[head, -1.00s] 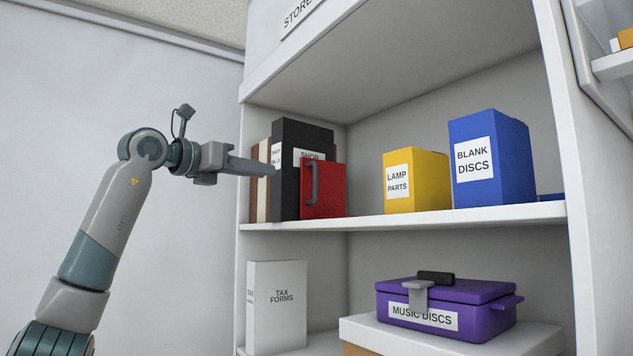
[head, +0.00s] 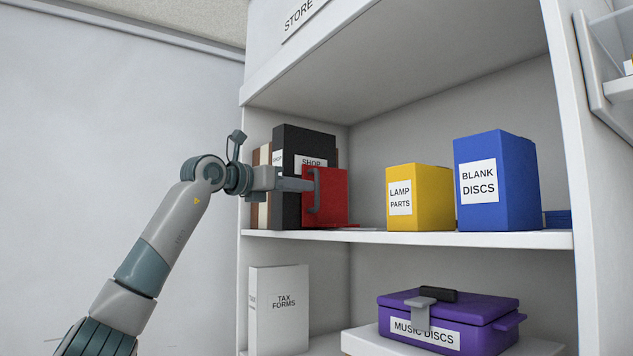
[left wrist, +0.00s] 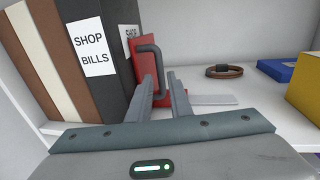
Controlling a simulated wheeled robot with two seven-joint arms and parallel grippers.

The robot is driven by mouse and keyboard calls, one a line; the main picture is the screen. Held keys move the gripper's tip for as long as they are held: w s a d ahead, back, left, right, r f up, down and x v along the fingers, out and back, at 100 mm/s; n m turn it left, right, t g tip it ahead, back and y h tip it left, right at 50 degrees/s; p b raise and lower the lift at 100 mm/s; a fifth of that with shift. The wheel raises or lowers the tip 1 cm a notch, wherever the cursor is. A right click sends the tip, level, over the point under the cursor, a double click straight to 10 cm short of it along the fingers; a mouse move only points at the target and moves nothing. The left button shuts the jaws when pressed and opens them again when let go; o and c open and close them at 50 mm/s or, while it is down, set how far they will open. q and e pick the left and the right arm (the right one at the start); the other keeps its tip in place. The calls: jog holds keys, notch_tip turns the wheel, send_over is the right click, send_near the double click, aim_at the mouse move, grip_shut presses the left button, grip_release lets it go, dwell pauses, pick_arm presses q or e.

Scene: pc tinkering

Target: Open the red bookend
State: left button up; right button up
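The red bookend (head: 336,194) stands upright on the upper shelf, against the front of the black binder. A dark grey bar handle (head: 316,192) is on its face. In the left wrist view the bookend (left wrist: 145,52) is seen edge-on, with its handle (left wrist: 158,62) sticking out to the right. My left gripper (head: 308,185) is level with the handle. In the left wrist view its two fingers (left wrist: 166,84) are apart, and the lower part of the handle shows between them. Whether either finger touches the handle cannot be told. My right gripper is not in view.
Black "SHOP BILLS" binders (left wrist: 95,50) and brown and cream books (left wrist: 45,60) stand left of the bookend. A yellow "LAMP PARTS" box (head: 425,200) and blue "BLANK DISCS" box (head: 500,185) stand right. A brown ring-shaped item (left wrist: 224,71) lies behind.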

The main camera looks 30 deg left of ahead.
aim_at(316, 204)
pick_arm(q)
jog(key=w+p, duration=0.1)
jog(key=w, duration=0.2)
jog(key=w+d+p, duration=0.1)
jog(key=w, duration=0.2)
jog(key=shift+w+d+p, duration=0.1)
jog(key=shift+p, duration=0.2)
grip_shut()
